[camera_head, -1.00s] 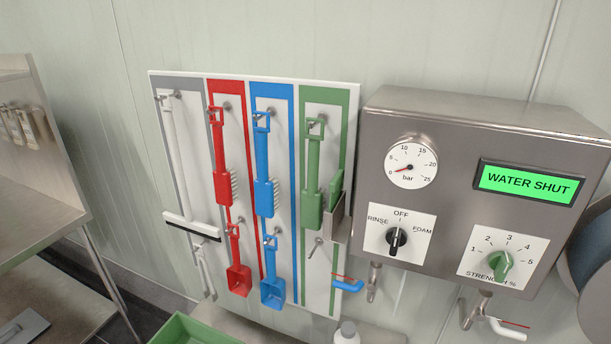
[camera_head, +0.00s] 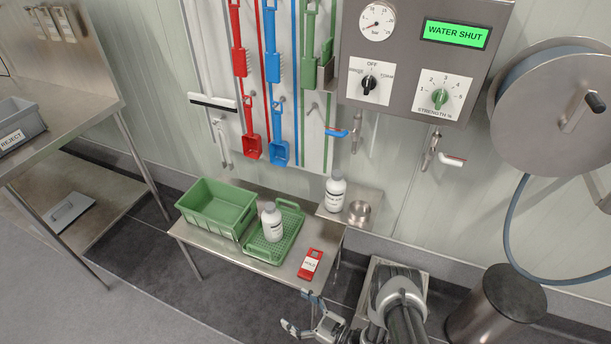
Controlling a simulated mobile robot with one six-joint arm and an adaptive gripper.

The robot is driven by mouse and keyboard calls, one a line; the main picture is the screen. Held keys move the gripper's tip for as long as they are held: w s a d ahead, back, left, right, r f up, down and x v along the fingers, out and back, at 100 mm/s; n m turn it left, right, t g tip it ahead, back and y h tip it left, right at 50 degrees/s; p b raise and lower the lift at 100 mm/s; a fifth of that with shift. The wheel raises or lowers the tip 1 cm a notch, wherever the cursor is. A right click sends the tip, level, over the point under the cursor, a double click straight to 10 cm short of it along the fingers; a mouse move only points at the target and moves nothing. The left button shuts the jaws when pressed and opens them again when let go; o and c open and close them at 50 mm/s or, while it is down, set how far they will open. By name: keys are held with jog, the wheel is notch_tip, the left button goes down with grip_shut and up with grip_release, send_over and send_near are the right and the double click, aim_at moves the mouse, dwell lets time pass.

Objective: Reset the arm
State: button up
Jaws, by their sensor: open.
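My gripper (camera_head: 300,312) shows at the bottom middle of the head view, with its jaws apart and nothing seen between them. It is in front of the low steel table (camera_head: 262,268), near the table's front right corner. My arm is folded low beside it, to the right. A red labelled item (camera_head: 311,264) lies on the table just beyond the gripper and looks apart from it.
On the table are a green crate (camera_head: 217,207) and a green basket (camera_head: 291,222) with a white bottle (camera_head: 272,222). Another bottle (camera_head: 335,192) and metal cup (camera_head: 359,212) stand on a shelf. A hose reel (camera_head: 560,105) and dark cylinder (camera_head: 497,303) are right.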

jog(key=w+d+r+h, duration=0.4)
jog(key=w+r, duration=0.3)
jog(key=w, duration=0.5)
jog(key=w+d+r+h, duration=0.35)
jog(key=w+r, duration=0.35)
jog(key=w, duration=0.4)
jog(key=w+d+r+m+h, duration=0.1)
jog(key=d+r+m+h, duration=0.3)
jog(key=r, duration=0.6)
jog(key=w+d+r+h, duration=0.15)
jog(key=d+r, duration=0.35)
jog(key=r, duration=0.6)
jog(key=s+d+r+m+g+h, duration=0.1)
jog(key=s+d+r+m+h, duration=0.1)
jog(key=s+r, duration=0.7)
jog(key=s+d+r+m+g+h, duration=0.1)
jog(key=s+d+r+m, duration=0.15)
jog(key=s+r, duration=0.6)
jog(key=s+a+m+g, duration=0.1)
jog(key=s+a, duration=0.1)
jog(key=s, duration=1)
jog(key=s+a+r+m+g+y, duration=0.1)
jog(key=s+a+m, duration=0.1)
jog(key=s, duration=1)
jog(key=shift+s+g, duration=0.4)
